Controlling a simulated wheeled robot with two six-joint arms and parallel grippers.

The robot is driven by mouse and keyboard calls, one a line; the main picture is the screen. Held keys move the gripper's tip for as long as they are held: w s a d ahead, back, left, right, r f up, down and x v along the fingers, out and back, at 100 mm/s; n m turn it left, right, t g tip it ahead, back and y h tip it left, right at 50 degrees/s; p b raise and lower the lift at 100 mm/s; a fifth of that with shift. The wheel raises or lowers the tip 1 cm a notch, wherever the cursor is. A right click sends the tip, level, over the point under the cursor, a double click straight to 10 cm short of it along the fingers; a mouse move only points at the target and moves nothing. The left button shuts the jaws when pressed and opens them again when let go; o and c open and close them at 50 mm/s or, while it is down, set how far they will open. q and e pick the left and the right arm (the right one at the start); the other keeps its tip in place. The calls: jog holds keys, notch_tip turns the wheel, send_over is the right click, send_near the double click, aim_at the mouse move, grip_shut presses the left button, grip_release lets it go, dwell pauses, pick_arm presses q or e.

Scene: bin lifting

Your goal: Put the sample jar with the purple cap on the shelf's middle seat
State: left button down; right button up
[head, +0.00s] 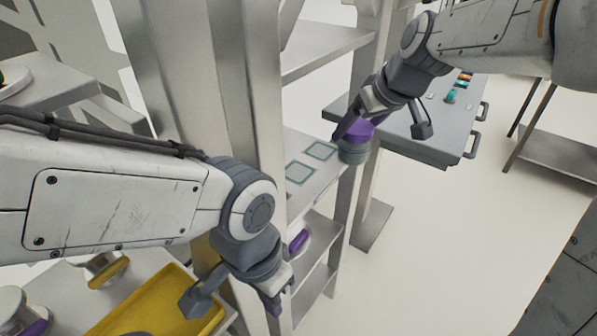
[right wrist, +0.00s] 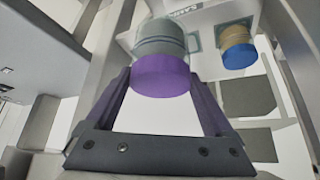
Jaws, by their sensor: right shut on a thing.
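The sample jar with the purple cap (head: 354,152) is in my right gripper (head: 385,132), at the right end of a shelf board (head: 328,178) in the head view. In the right wrist view the purple cap (right wrist: 162,76) is between the fingers and the clear grey body (right wrist: 160,38) points away from me. I cannot tell whether the jar touches the board. Two teal-outlined square seats (head: 320,151) on the board look empty in the head view. My left gripper (head: 236,302) is open and empty, low in front of the shelf post.
A jar with a blue cap (right wrist: 239,56) stands near the held jar in the right wrist view. A purple-capped thing (head: 299,241) is on a lower shelf. A yellow tray (head: 165,305) is at lower left. Shelf posts (head: 262,110) stand close.

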jog(key=shift+w+a+f+p, duration=0.45)
jog(key=shift+w+a+f, duration=0.6)
jog(key=shift+a+f, duration=0.65)
jog(key=shift+w+a+f+p, duration=0.45)
jog(key=shift+w+a+f, duration=0.65)
jog(key=shift+a+f, duration=0.6)
jog(key=shift+w+a+f+p, duration=0.45)
jog(key=shift+w+a+f, duration=0.6)
jog(key=shift+a+f, duration=0.65)
jog(key=shift+d+f, duration=0.25)
jog(key=o, duration=1.5)
jog(key=shift+c, duration=0.2)
jog(key=shift+r, duration=0.1)
jog(key=b+v, duration=0.1)
jog(key=v, duration=1.1)
